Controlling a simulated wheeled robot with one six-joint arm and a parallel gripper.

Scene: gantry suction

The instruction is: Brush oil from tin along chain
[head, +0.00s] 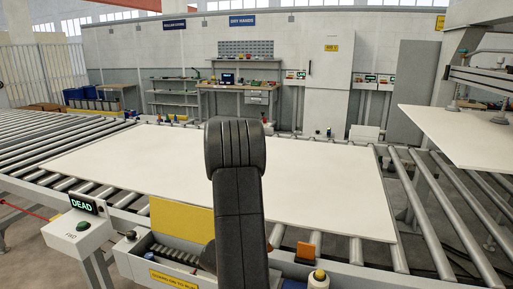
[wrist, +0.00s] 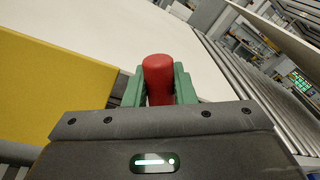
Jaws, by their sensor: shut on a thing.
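My gripper (wrist: 159,88) has green fingers, shut on a red rounded handle (wrist: 158,66) in the wrist view. The handle's far end, and any bristles, are hidden. In the head view my dark arm hides the gripper. An open trough (head: 136,262) sits at the conveyor's near side, with a dark toothed row in it that looks like the chain (head: 177,252). My arm covers its right part. A small container with a yellow top (head: 318,279) stands right of my arm; I cannot tell if it is the tin.
A yellow panel (head: 182,220) stands behind the trough and shows in the wrist view (wrist: 50,85). A large pale board (head: 320,185) lies on the rollers. A control box (head: 80,232) reading DEAD is at left. An orange block (head: 305,251) is at right. Another board (head: 460,135) hangs from suction cups.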

